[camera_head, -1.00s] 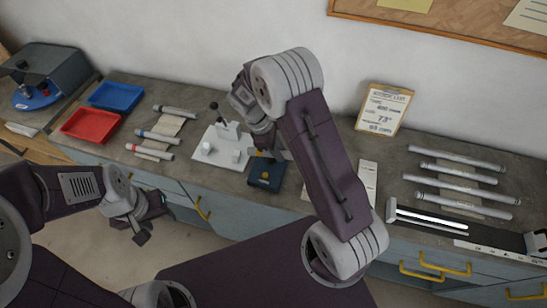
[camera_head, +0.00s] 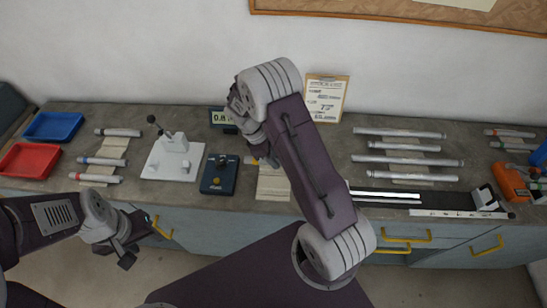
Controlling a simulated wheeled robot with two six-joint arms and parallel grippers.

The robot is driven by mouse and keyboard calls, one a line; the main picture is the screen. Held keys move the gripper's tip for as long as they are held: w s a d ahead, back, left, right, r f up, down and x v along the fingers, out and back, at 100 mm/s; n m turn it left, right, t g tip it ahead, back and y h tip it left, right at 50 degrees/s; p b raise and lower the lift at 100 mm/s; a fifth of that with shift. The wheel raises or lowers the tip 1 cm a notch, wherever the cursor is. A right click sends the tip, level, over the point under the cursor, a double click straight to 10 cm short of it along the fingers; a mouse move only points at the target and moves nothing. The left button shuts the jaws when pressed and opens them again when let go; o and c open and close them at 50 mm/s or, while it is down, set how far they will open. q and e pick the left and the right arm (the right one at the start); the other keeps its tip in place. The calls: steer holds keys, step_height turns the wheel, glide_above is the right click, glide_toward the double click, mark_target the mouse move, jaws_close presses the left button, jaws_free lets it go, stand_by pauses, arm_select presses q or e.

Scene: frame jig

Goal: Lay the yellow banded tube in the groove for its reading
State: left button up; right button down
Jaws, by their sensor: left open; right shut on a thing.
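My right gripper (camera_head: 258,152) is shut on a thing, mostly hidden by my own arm. A small yellow patch shows at its jaws, likely the yellow banded tube (camera_head: 273,161); its length and tilt cannot be made out. My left gripper (camera_head: 126,252) is open and empty, low in front of the counter. I cannot tell for sure which fixture has the groove; a dark rail block (camera_head: 440,197) lies at the right.
A white stand (camera_head: 172,160) with a black-knobbed lever is left of the device; a display (camera_head: 222,118) stands behind. Banded tubes (camera_head: 102,161) lie at left beside red (camera_head: 29,160) and blue trays (camera_head: 54,126). Several long tubes (camera_head: 405,146) and an orange tool (camera_head: 510,182) are at right.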

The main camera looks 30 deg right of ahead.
steer(key=f+b, duration=0.1)
steer(key=f, duration=0.1)
steer(key=f+b, duration=0.2)
steer(key=shift+w+a+f, duration=0.15)
steer(key=shift+a+f, duration=0.05)
steer(key=shift+f, duration=0.2)
steer(key=shift+d+f+b, duration=0.1)
steer(key=shift+f+b, duration=0.45)
steer(key=shift+f, duration=0.15)
steer(key=c, duration=1.1)
jaws_free()
